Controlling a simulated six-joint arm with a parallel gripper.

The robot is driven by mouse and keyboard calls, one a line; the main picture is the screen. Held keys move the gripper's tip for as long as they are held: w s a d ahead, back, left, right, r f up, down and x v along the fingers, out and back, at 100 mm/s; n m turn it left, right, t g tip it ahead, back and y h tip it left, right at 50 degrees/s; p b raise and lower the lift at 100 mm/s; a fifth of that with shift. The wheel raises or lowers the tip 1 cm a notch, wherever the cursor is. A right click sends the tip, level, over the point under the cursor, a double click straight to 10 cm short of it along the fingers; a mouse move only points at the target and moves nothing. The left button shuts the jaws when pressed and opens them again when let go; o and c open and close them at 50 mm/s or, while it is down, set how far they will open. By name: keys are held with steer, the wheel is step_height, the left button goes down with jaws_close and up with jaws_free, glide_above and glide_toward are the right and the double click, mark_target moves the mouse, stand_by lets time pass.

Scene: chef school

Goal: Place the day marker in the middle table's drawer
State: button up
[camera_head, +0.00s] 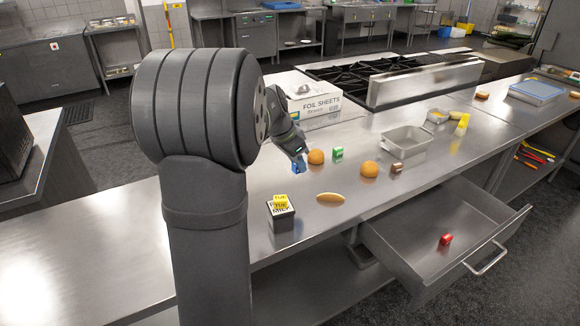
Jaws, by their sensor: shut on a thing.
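My gripper (299,158) is above the left part of the middle table (330,228), partly hidden behind my arm. It is shut on a small blue block (297,168), which looks like a day marker; its lettering is too small to read. A green block (338,152) and a brown block (397,168) stand on the table to the right. The middle table's drawer (403,258) is pulled open at the front right. A red block (445,239) lies inside it.
A metal pan (405,141) is to the right. The drawer has ample free floor.

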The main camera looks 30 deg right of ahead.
steer(key=shift+s+d+r, duration=0.25)
steer(key=shift+s, duration=0.1)
steer(key=shift+r, duration=0.45)
steer(key=r, duration=0.4)
steer(key=shift+s+d+r, duration=0.15)
steer(key=shift+s+d, duration=0.05)
steer(key=shift+d, duration=0.05)
steer(key=s+d+n+t, duration=0.1)
steer(key=s+d+n, duration=0.3)
steer(key=s+d, duration=2.7)
glide_above(411, 239)
steer(key=a, duration=0.1)
steer(key=shift+y, duration=0.3)
steer(key=f, duration=2.9)
steer(key=shift+s+a+f, duration=0.15)
steer(key=shift+s+f, duration=0.05)
steer(key=shift+s, duration=0.05)
steer(key=shift+f, duration=2)
steer(key=shift+f, duration=0.1)
